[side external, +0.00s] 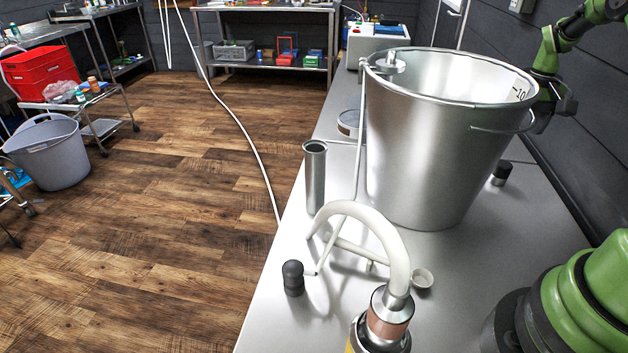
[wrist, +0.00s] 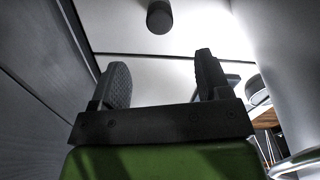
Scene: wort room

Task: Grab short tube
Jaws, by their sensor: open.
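An upright metal tube (side external: 315,178), open at the top, stands near the table's left edge, left of the big steel bucket (side external: 425,150). A short pale tube (side external: 350,247) lies on the table under a curved white hose (side external: 385,232); I cannot tell which of the two is the short tube meant. In the wrist view my gripper (wrist: 160,82) is open and empty, between the dark wall and the bucket's side (wrist: 285,70). Neither tube can be made out in the wrist view.
A black stopper (wrist: 159,17) is ahead of my fingers on the table; it also shows right of the bucket (side external: 501,173). The dark wall (side external: 590,150) limits room on the right.

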